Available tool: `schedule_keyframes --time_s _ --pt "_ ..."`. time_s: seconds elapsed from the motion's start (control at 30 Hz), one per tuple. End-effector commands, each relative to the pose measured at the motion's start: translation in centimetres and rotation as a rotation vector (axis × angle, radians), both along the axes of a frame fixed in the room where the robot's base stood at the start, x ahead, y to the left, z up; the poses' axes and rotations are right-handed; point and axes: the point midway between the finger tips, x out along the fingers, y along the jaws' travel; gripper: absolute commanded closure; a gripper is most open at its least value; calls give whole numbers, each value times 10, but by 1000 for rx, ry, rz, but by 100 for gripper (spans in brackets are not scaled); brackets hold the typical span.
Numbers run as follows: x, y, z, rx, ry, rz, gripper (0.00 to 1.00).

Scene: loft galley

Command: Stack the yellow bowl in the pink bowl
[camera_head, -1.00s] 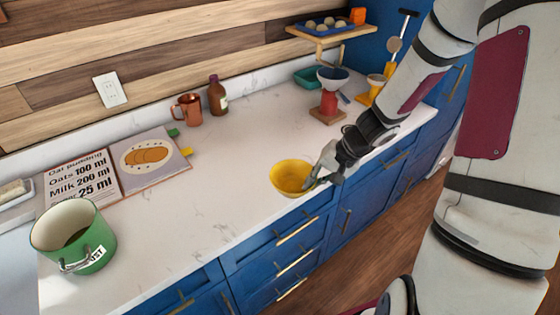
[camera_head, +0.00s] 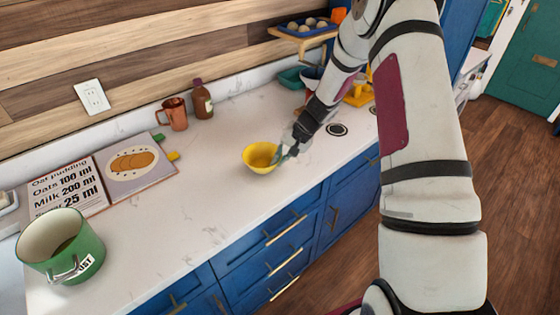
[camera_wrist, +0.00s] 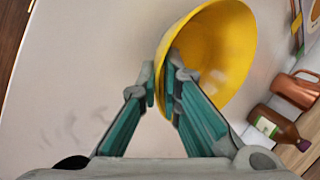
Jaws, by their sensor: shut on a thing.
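The yellow bowl (camera_head: 259,160) is over the middle of the white counter, near its front edge. My gripper (camera_head: 281,153) is shut on its right rim. In the wrist view, the yellow bowl (camera_wrist: 222,55) opens to the right, and the fingers of my gripper (camera_wrist: 160,85) pinch its near wall, one finger inside and one outside. A gap between bowl and counter is hard to judge. I cannot make out a pink bowl in any view.
A green pot (camera_head: 85,240) stands at the counter's left end, beside an open recipe book (camera_head: 148,178). A copper mug (camera_head: 173,114) and brown bottle (camera_head: 202,102) stand near the wall. Round dark-ringed items (camera_head: 337,129) lie right of my gripper. A shelf (camera_head: 300,37) is behind my arm.

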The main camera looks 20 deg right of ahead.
Motion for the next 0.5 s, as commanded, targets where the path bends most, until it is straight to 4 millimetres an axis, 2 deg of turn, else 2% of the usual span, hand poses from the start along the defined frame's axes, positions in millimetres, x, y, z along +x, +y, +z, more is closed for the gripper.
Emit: schedule_keyframes --time_s 0.1,0.5 --pt "0 1 -7 1 -2 1 100" --pt "0 1 -12 0 -2 0 100"
